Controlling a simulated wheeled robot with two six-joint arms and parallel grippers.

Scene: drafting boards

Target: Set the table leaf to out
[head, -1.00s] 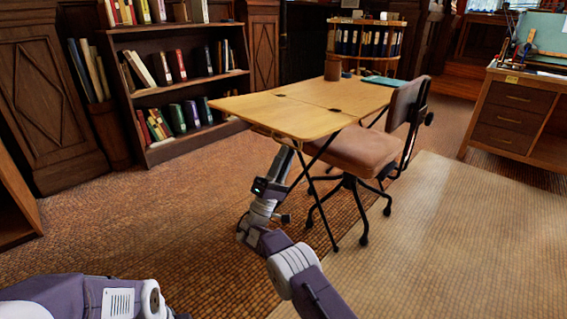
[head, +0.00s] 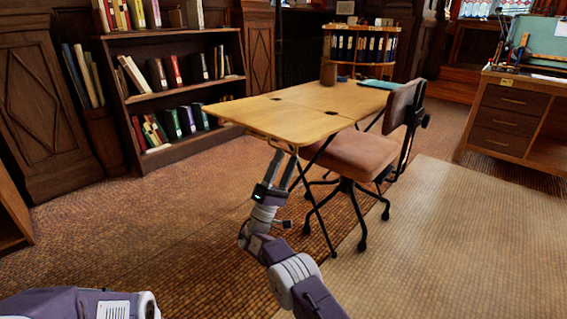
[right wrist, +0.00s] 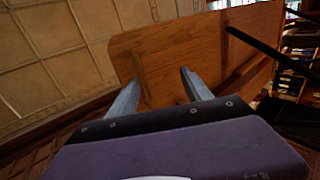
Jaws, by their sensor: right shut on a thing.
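The wooden table (head: 352,100) stands in the middle of the head view. Its leaf (head: 262,115) is the near left part of the top, beyond a seam, and looks about level with the rest. A thin loop-like handle (head: 258,134) hangs under the leaf's near edge. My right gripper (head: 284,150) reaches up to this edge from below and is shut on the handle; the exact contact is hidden. In the right wrist view its two fingers (right wrist: 160,92) point at the leaf's wooden surface (right wrist: 165,55). My left gripper is out of view; only its arm shows at lower left.
A brown swivel chair (head: 352,154) stands close against the table's right side. Thin dark table legs (head: 320,210) slant down beside my right arm. A bookcase (head: 150,100) is at the left and a drawer desk (head: 505,110) at the right. The floor left of the table is clear.

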